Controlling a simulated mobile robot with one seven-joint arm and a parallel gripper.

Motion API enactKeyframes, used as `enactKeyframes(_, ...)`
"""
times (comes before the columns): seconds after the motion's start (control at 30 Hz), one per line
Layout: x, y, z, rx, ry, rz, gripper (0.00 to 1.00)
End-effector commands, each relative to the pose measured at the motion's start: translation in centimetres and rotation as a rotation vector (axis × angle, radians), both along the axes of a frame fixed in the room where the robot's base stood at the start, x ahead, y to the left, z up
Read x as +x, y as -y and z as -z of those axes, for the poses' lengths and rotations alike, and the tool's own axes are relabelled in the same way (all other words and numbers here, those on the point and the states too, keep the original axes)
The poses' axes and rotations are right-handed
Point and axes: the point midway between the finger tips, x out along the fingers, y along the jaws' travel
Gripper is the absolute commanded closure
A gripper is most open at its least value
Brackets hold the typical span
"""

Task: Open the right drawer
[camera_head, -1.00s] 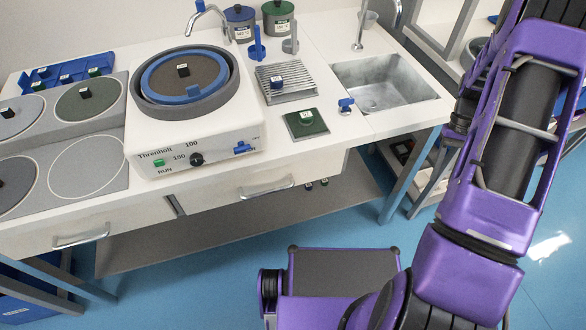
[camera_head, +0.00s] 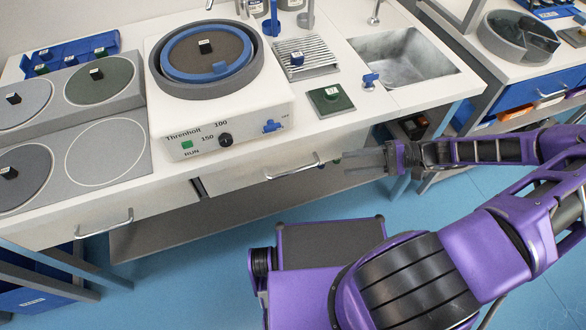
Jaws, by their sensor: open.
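The right drawer (camera_head: 235,179) is a white front under the bench, below the polishing machine, with a silver bar handle (camera_head: 293,168). It looks closed, flush with the bench front. My gripper (camera_head: 338,164) reaches in from the right, its grey fingers pointing left. The fingertips are open and empty, close to the right end of the handle in the picture. I cannot tell whether they touch it. The left drawer (camera_head: 70,232), with a similar handle (camera_head: 104,224), also looks closed.
A shelf (camera_head: 180,232) lies below the drawers. Another bench with a blue drawer (camera_head: 530,92) stands at right. Blue floor is open in front.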

Motion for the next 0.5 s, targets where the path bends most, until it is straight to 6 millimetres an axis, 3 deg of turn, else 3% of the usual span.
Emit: enactKeyframes(0.5, 0.6, -11.0, 2.5, 0.0, -0.001, -0.004, 0.55)
